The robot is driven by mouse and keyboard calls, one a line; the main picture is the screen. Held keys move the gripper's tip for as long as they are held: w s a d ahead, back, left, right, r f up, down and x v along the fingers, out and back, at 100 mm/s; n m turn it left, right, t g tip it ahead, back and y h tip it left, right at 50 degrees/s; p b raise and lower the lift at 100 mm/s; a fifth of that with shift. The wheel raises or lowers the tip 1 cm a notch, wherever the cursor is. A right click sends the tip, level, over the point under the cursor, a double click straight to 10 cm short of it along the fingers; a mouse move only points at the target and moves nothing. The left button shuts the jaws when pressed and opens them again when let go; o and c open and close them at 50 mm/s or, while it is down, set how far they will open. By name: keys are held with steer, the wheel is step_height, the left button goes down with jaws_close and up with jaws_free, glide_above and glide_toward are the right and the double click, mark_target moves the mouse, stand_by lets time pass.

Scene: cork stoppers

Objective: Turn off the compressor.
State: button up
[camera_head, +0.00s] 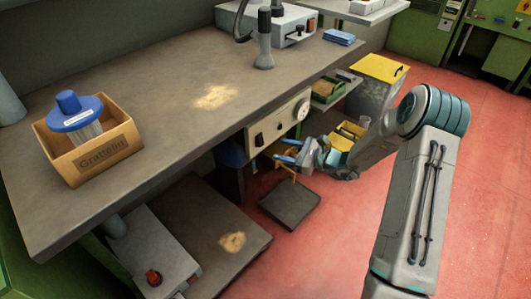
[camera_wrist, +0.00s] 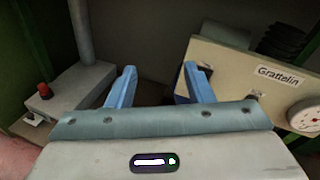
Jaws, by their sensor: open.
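No unit is clearly marked as the compressor. A cream control panel (camera_head: 279,123) with dark switches and a round gauge (camera_head: 303,110) is mounted under the workbench edge. In the wrist view, a cream panel (camera_wrist: 232,68) labelled Grattelin, with a gauge (camera_wrist: 305,115), is at the right, partly hidden by my right finger. A grey box (camera_head: 150,250) with a red knob (camera_head: 153,277) stands low at the front left; a red-knobbed grey box (camera_wrist: 75,88) is at the wrist view's left. My gripper (camera_head: 288,150) is open and empty, its blue fingers (camera_wrist: 160,68) in front of the panel.
The workbench (camera_head: 160,120) carries a cardboard box (camera_head: 100,160) with a blue-topped filter, and a grey machine (camera_head: 285,25) at the back. Yellow bins (camera_head: 378,68) stand beyond my arm. A dark plate (camera_head: 290,204) lies on the red floor, which is clear around it.

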steer(key=w+d+f+m+t+h+b, duration=0.1)
steer(key=w+d+f+m+t, duration=0.15)
steer(key=f, duration=0.25)
steer(key=w+d+f+m+t+b, duration=0.1)
steer(key=w+f+m+t, duration=0.1)
steer(key=f+m, duration=0.15)
steer(key=b, duration=0.4)
glide_toward(261, 140)
steer(key=x, duration=0.7)
steer(key=shift+w+a, duration=0.3)
